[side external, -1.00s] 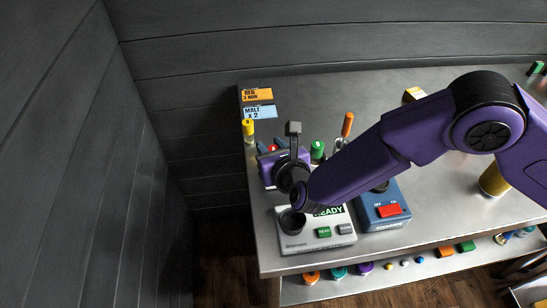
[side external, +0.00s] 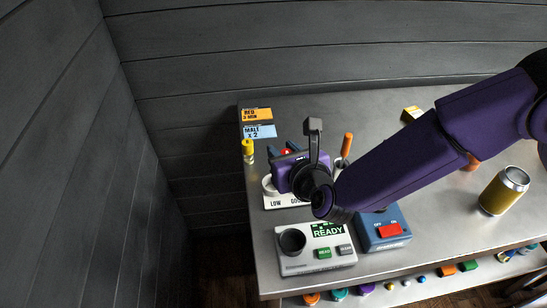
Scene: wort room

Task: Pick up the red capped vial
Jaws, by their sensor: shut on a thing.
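My gripper (side external: 284,153) is in the left half of the side view, above the table's left part. Its dark blue fingers reach away from the camera, one on each side of a small red cap. The red capped vial (side external: 285,152) shows only as this cap between the fingers. The gripper is shut on it. The vial's body is hidden behind the purple gripper housing.
A READY meter (side external: 318,250) with a dark round well stands at the front, beside a blue red-switch box (side external: 385,228). A LOW/GOOD plate (side external: 285,202) lies beneath the gripper. A yellow-capped vial (side external: 248,150), an orange-topped item (side external: 347,145) and a gold can (side external: 503,190) stand around.

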